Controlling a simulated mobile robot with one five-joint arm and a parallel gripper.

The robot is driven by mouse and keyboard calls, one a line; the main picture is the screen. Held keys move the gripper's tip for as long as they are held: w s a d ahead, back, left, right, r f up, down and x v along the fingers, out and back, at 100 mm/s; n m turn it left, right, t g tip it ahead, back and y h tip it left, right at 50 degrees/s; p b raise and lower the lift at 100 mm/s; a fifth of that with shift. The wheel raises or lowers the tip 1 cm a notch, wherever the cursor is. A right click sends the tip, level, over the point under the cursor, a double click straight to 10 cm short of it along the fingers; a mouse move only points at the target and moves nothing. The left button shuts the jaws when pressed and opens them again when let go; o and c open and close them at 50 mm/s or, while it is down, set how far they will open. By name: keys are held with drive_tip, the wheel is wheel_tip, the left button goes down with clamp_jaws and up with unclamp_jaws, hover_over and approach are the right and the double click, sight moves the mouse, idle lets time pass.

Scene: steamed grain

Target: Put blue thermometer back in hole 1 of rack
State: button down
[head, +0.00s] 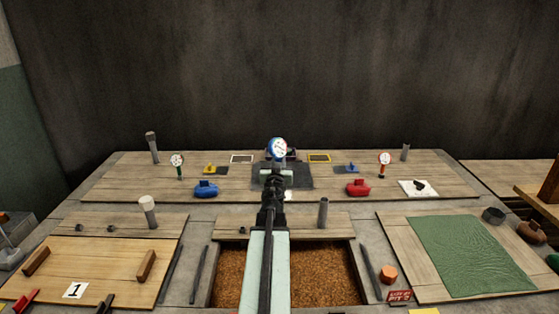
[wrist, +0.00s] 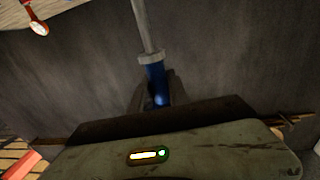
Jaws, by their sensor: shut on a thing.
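The blue thermometer (head: 278,149), with a round white dial in a blue rim, is up at the end of my arm, above the far plank bench. My gripper (head: 275,178) is shut on it. In the wrist view the thermometer's blue sleeve (wrist: 156,84) sits between the dark fingers, and its grey stem (wrist: 149,28) runs toward the top edge. I cannot make out the rack or its hole 1; my arm and gripper cover the middle of the bench.
A green thermometer (head: 177,161) and a red one (head: 384,160) stand on the far bench (head: 125,185). A blue object (head: 206,188) and a red object (head: 358,187) lie in front. A grain-filled pit (head: 318,275) lies below my arm. A "1" card (head: 75,290) is on the left board.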

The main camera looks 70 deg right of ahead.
wheel_tip(320, 180, up, 25)
drive_tip(key=p, duration=2.5)
